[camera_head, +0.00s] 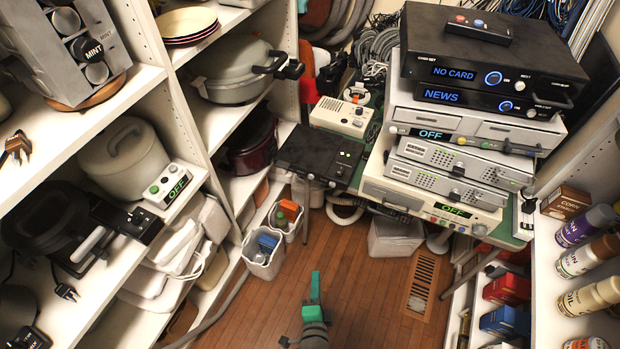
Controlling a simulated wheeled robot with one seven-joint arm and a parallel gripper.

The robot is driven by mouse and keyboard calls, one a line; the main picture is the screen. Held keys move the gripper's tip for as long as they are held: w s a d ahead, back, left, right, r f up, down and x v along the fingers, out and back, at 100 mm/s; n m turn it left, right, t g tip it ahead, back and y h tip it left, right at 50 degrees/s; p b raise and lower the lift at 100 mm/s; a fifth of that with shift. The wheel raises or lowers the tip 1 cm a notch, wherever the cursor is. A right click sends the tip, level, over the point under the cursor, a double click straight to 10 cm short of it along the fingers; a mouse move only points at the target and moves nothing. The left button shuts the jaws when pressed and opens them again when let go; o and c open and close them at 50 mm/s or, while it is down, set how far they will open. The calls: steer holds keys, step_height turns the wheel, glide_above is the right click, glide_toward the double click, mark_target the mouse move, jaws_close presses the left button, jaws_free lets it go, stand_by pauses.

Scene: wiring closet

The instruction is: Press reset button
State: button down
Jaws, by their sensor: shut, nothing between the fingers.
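My gripper (314,284) shows at the bottom centre, teal-green and pointing away from me, with its fingers together and nothing in them. It is over the wooden floor, apart from all the devices. No button labelled reset can be made out. A stack of devices on the right has black set-top boxes (490,98) reading NO CARD and NEWS, over grey units with small buttons (460,163).
White shelves (205,120) with pots and appliances line the left. A shelf with spray cans (588,255) stands on the right. Two small bins (264,254) sit on the floor left of centre. The wooden floor (370,275) in the middle is clear.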

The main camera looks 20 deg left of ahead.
mark_target(311, 177)
steer(key=w+a+r+m+y, duration=0.3)
steer(key=w+a, duration=0.3)
steer(key=w, duration=0.3)
steer(key=w+a+r+m+y, duration=0.2)
steer(key=w+a, duration=0.4)
steer(key=w, duration=0.3)
steer(key=shift+w+a+r+m+y, duration=0.15)
steer(key=shift+w+r+m+y, duration=0.3)
steer(key=shift+y, duration=0.65)
steer(key=w+d, duration=0.1)
steer(key=w, duration=0.7)
steer(key=shift+w, duration=0.35)
steer(key=shift+w, duration=0.1)
steer(key=shift+w, duration=0.35)
